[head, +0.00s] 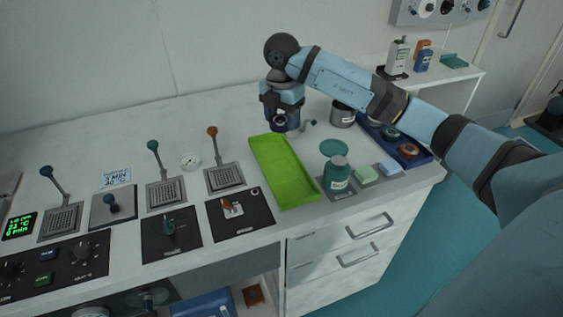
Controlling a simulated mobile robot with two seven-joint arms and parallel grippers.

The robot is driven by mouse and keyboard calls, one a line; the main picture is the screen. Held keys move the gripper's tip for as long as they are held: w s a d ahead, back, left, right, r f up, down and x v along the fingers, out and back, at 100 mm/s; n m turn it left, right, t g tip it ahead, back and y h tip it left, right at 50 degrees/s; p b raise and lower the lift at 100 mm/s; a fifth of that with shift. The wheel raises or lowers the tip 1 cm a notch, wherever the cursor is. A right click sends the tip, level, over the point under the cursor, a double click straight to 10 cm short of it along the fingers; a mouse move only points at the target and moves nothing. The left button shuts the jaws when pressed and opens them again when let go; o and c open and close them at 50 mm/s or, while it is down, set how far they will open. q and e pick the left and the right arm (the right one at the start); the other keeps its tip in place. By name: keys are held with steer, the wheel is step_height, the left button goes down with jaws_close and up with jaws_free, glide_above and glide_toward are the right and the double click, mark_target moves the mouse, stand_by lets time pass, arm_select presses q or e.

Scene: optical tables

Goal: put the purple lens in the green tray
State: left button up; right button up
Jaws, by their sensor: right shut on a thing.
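The bright green tray (284,192) lies on the bench in the middle of the view and looks empty. My right gripper (279,110) points down just behind the tray's far end, shut on a small dark round piece. This piece looks like the purple lens (278,123), though its colour is hard to tell. It appears above the bench and not over the tray floor. The fingers partly hide it. My left gripper is not in view.
A blue tray (428,159) with round lenses stands at the right, partly behind my arm. A green jar (337,174), a green sponge (365,174) and a blue sponge (390,168) stand right of the green tray. Levers and control panels fill the left.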

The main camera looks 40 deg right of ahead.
glide_above(282, 166)
step_height(282, 166, down, 9)
steer(key=shift+f, duration=2.55)
steer(key=shift+b, duration=0.3)
